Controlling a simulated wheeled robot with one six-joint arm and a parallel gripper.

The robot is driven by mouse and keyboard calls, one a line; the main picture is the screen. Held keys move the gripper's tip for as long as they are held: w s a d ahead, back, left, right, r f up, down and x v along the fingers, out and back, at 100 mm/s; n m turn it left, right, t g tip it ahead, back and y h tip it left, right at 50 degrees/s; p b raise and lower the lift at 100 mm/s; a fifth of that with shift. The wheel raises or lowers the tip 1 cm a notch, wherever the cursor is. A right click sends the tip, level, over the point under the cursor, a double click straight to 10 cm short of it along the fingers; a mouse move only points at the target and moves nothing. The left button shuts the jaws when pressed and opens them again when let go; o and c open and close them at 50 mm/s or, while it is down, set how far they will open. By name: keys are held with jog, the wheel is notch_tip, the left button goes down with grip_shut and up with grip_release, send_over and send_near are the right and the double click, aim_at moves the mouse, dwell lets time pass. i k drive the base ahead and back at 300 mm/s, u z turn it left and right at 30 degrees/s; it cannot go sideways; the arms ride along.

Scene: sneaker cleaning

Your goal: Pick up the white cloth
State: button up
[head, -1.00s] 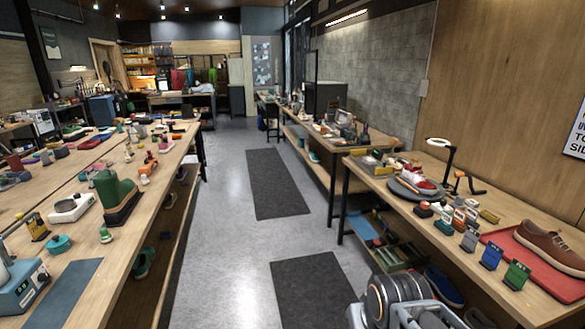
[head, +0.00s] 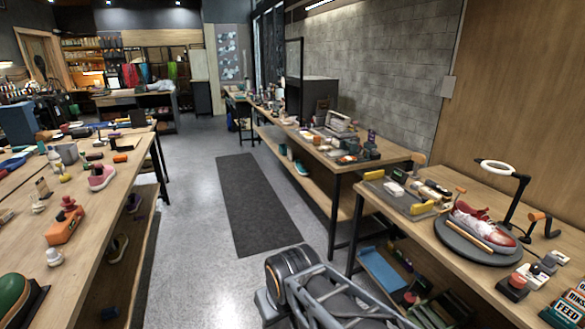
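I cannot make out the white cloth for sure in the head view. A small white item (head: 394,188) lies on a grey tray (head: 408,207) on the right-hand bench, too small to identify. A red and white sneaker (head: 482,226) sits on a dark round turntable (head: 452,238) on the same bench, with a wooden stick-like tool (head: 469,235) in front of it. Part of my folded arm shows at the bottom centre, left of this bench. My gripper's fingertips do not show.
A long bench (head: 87,231) runs along the left. The floor aisle with a dark mat (head: 249,204) is clear.

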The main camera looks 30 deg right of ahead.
aim_at(396, 191)
jog(key=z, duration=0.1)
jog(key=i, duration=2.05)
jog(key=z, duration=1.2)
jog(key=i, duration=1.25)
jog(key=z, duration=1.45)
jog(key=i, duration=0.55)
jog(key=z, duration=0.2)
